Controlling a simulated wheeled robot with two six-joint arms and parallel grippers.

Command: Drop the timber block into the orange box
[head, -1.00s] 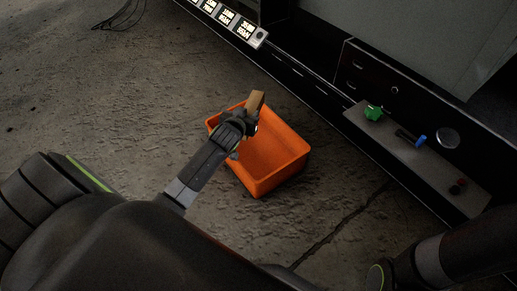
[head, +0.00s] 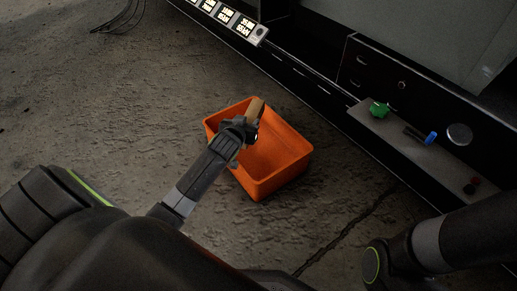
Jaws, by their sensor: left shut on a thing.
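The orange box (head: 274,178) stands open on the concrete floor near the middle of the head view. The timber block (head: 256,108) is a small brown piece held at the tip of my left gripper (head: 251,127). My left gripper is shut on the block and, in the picture, lies over the box's far left part. The gripper hides the lower end of the block. I cannot tell exactly how high the block is above the box. My right arm comes in at the lower right, and its gripper is out of the frame.
A dark enclosure with a grey shelf (head: 437,157) runs along the right. On the shelf are a green part (head: 379,110), a blue-ended part (head: 430,137) and a round metal disc (head: 459,134). A lit display strip (head: 227,18) is at the top. Floor left of the box is clear.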

